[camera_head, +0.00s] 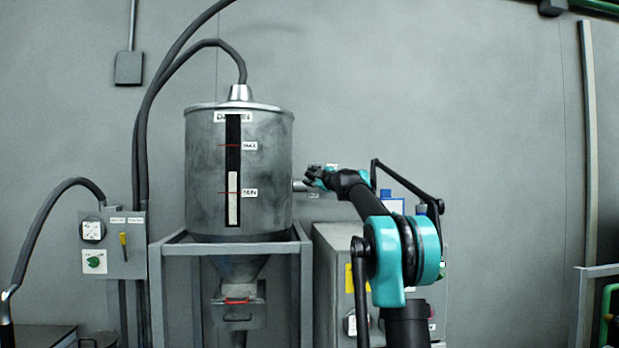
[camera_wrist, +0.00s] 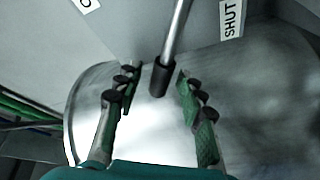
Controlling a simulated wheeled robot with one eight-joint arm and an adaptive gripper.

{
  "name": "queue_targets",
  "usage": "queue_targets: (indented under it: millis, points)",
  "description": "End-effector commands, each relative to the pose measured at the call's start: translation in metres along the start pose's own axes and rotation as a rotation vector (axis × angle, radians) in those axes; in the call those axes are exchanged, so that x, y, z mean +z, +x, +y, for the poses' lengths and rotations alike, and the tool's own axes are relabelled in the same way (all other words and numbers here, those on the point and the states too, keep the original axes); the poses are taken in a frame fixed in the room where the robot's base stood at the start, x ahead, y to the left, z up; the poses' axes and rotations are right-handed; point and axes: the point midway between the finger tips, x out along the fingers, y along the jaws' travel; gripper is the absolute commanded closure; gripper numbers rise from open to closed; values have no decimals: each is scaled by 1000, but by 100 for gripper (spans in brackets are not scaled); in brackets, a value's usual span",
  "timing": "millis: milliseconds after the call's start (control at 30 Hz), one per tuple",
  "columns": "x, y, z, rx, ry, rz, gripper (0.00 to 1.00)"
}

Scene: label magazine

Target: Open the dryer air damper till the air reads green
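A metal lever with a black grip (camera_wrist: 159,80) shows in the wrist view, beside a plate with a "SHUT" label (camera_wrist: 231,18). My gripper (camera_wrist: 157,84) is open, with one finger on each side of the black grip. A gap shows on both sides, and neither finger visibly touches it. In the head view my gripper (camera_head: 317,177) is at the right side of the metal dryer hopper (camera_head: 265,165), near a short pipe (camera_head: 299,186). The lever cannot be made out there. I cannot tell which display gives the air reading.
A grey cabinet (camera_head: 328,265) stands below my arm. The hopper rests on a metal frame (camera_head: 305,275).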

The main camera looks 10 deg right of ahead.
Motion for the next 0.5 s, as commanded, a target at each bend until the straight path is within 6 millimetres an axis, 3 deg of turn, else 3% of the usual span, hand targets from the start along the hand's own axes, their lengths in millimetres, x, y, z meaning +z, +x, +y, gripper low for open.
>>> queue_targets:
  millis: [500]
  points:
    - [1, -86, 0, 1, 0, -2, 61]
